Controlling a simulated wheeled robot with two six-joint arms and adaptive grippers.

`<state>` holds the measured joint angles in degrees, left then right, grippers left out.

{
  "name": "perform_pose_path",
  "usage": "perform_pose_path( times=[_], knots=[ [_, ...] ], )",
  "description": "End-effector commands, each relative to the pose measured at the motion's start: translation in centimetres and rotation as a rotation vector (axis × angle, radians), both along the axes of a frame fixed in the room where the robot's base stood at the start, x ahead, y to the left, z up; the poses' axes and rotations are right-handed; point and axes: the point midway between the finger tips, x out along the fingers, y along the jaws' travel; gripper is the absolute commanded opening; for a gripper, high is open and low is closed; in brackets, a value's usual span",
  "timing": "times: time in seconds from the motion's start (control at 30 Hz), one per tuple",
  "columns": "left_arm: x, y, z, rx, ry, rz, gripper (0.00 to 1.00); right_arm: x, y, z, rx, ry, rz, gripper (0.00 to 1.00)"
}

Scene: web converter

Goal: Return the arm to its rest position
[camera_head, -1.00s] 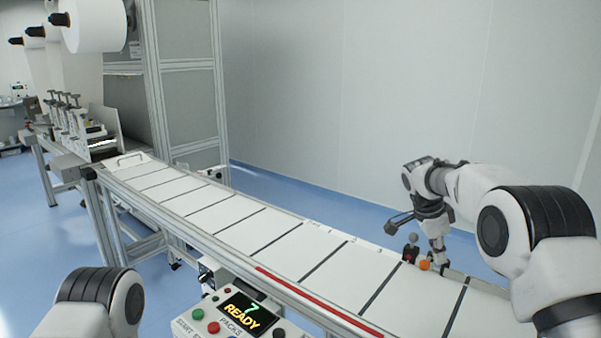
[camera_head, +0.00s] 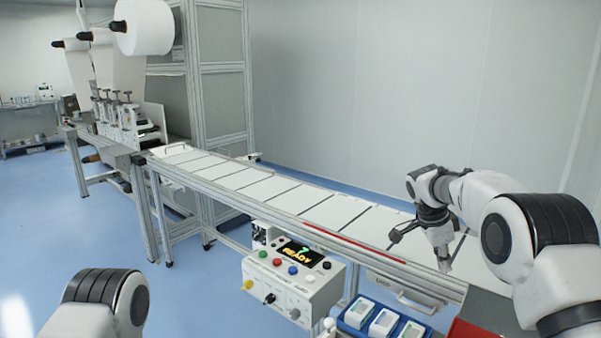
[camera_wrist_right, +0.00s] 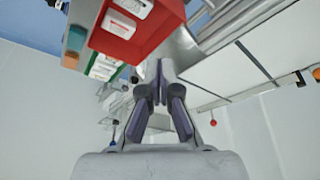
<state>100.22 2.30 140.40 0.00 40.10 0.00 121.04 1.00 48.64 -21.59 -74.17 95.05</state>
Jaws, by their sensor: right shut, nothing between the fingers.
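My right arm comes in from the right in the head view. Its gripper (camera_head: 444,264) points down in front of the right end of the white conveyor (camera_head: 325,212). In the right wrist view, the right gripper (camera_wrist_right: 160,92) has its fingers together with nothing between them. Of my left arm only a white and black link shows at the bottom left of the head view; its gripper is out of view.
A control box (camera_head: 290,280) showing READY hangs on the conveyor's near side. A blue tray (camera_head: 342,327) with several white packs stands below it. A red bin (camera_wrist_right: 137,42) shows in the right wrist view. Blue floor (camera_head: 200,290) is clear at left.

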Motion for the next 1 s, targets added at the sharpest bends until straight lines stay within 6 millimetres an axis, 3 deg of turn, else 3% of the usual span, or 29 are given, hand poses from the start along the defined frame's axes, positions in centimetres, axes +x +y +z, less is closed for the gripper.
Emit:
perform_pose_path(
  times=[0.27, 0.37, 0.57, 0.67, 0.77, 0.9, 1.0],
  knots=[
    [0.1, 0.0, 0.0, 0.000, -0.003, 0.000, 0.40, -2.5, -0.1, -6.2, 0.005, 0.129, -0.003, 0.00],
    [0.1, 0.0, 0.0, 0.000, -0.002, 0.000, 0.40, -4.4, 0.0, -9.0, 0.012, 0.203, -0.006, 0.00],
    [0.1, 0.0, 0.0, 0.000, -0.001, 0.000, 0.40, -9.8, 0.7, -16.6, 0.057, 0.350, 0.018, 0.00],
    [0.0, 0.0, 0.0, 0.000, -0.001, 0.000, 0.40, -14.0, 1.4, -21.6, 0.110, 0.435, 0.071, 0.00],
    [0.1, 0.0, 0.0, 0.000, -0.002, 0.000, 0.40, -20.4, 2.6, -27.4, 0.202, 0.523, 0.177, 0.00],
    [0.1, 0.0, 0.0, 0.000, -0.002, 0.000, 0.40, -31.9, 5.1, -33.9, 0.378, 0.600, 0.395, 0.00],
    [0.1, 0.0, 0.0, 0.000, -0.001, 0.000, 0.40, -40.9, 6.9, -35.8, 0.500, 0.587, 0.607, 0.00]
  ],
)
